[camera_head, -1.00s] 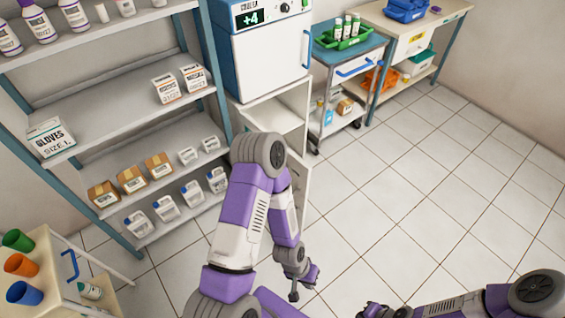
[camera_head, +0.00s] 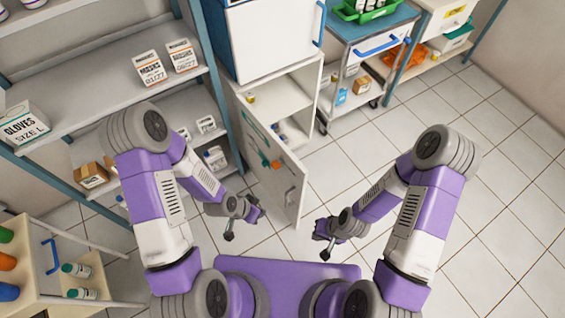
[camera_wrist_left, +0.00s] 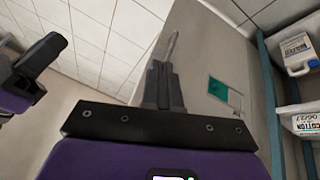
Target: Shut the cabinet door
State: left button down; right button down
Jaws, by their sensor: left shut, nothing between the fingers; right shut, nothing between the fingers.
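The white cabinet (camera_head: 300,88) stands under a box-shaped appliance, its front open. Its door (camera_head: 265,178) hangs wide open, swung toward me, with a grey handle (camera_head: 290,196) near its free edge and green and orange items on its face. My left gripper (camera_head: 229,236) is shut and empty, to the left of the door's lower part; contact is unclear. In the left wrist view its closed fingers (camera_wrist_left: 164,85) point up in front of the door panel (camera_wrist_left: 210,50), which shows a green patch. My right gripper (camera_head: 323,246) is shut and empty, right of the door's free edge.
A shelf unit (camera_head: 105,100) with boxes and bottles stands left of the cabinet. A wheeled trolley (camera_head: 365,45) stands to its right, with a table (camera_head: 440,20) beyond. A small cart (camera_head: 30,255) with cups is at lower left. The tiled floor (camera_head: 480,150) at right is clear.

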pick_arm(q)
jog(key=w+r+m+t+h, duration=0.1)
jog(key=w+r+m+t, duration=0.15)
jog(key=r+m, duration=0.6)
jog(key=w+r+m+t+h, duration=0.1)
jog(key=w+r+m, duration=0.25)
jog(key=m, duration=0.95)
jog(key=b, duration=0.3)
send_near(295, 168)
jog(key=x, duration=0.5)
jog(key=shift+a+f, duration=0.3)
jog(key=shift+f, duration=0.25)
jog(key=shift+w+d, duration=0.35)
jog(key=shift+d, duration=0.05)
